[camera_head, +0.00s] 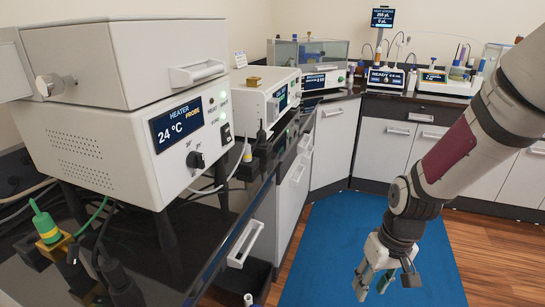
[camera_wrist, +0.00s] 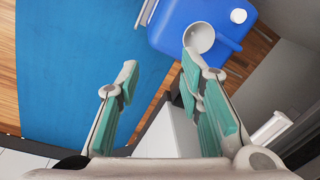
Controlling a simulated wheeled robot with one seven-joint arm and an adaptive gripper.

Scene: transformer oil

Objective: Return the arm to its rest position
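My arm (camera_head: 470,140) reaches in from the right side of the head view, and my gripper (camera_head: 382,282) hangs from it, pointing down over the blue floor mat. In the wrist view my gripper (camera_wrist: 160,95) has its two teal-padded fingers spread apart with nothing between them. It is open and empty. The floor mat (camera_wrist: 80,60) shows below the fingers in the wrist view. The gripper is apart from the counters and touches nothing that I can see.
A heater box (camera_head: 130,150) reading 24 °C stands on the black left counter (camera_head: 210,235). The blue mat (camera_head: 335,235) is clear around my gripper.

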